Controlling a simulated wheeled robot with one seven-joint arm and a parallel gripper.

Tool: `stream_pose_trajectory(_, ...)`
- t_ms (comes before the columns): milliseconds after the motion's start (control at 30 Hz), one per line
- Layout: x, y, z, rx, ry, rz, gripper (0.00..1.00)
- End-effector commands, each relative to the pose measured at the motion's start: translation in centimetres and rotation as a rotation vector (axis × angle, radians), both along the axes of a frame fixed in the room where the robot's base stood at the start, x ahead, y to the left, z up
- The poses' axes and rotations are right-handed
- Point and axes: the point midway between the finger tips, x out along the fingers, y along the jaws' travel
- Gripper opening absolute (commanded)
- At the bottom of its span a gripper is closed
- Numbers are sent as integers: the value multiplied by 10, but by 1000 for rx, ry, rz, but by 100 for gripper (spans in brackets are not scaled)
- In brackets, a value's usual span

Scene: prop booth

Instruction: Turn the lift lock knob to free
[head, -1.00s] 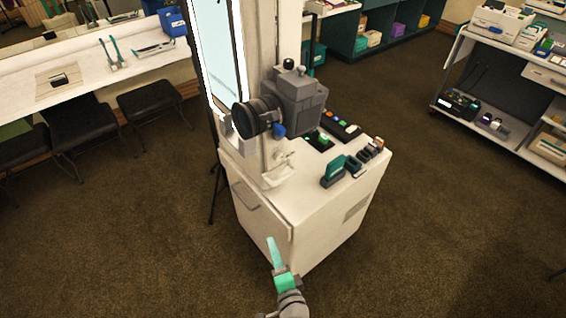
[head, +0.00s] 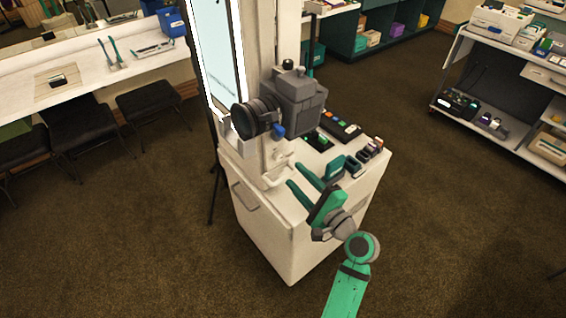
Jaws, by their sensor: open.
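A grey box camera (head: 296,97) with a black lens sits on a pale column (head: 268,155) at the cabinet's back left. A small blue knob (head: 278,131) shows just below the camera, beside the lens. I cannot tell whether it is the lift lock knob, and no knob markings are readable. My gripper (head: 294,174) is open and empty, with its two teal fingers apart. It is over the cabinet top, in front of and below the blue knob and not touching it. A small pale fitting (head: 277,178) sits at the column's foot, close to the fingertips.
The white cabinet (head: 264,233) stands in the middle, with a button panel (head: 339,126) and green and dark blocks (head: 340,166) on top. A bright framed panel (head: 213,50) stands behind it. Brown carpet is free on both sides. A shelf cart (head: 497,85) stands at the right.

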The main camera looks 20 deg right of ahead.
Motion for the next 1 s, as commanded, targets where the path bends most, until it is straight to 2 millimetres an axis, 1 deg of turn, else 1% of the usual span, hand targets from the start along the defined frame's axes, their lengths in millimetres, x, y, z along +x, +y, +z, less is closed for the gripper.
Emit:
stream_pose_trajectory(33,9,3,0,-1,0,4,42)
stream_pose_trajectory(200,39,12,0,0,0,4,42)
stream_pose_trajectory(400,64,19,0,0,0,1,42)
stream_pose_trajectory(600,76,22,0,-2,0,-1,42)
stream_pose_trajectory(867,77,22,0,-1,1,0,42)
stream_pose_trajectory(900,77,22,0,-1,1,0,37)
stream_pose_trajectory(933,77,22,0,-1,0,-1,30)
stream_pose_trajectory(967,77,22,0,-1,0,-1,23)
stream_pose_trajectory(1000,77,22,0,-1,0,-1,13)
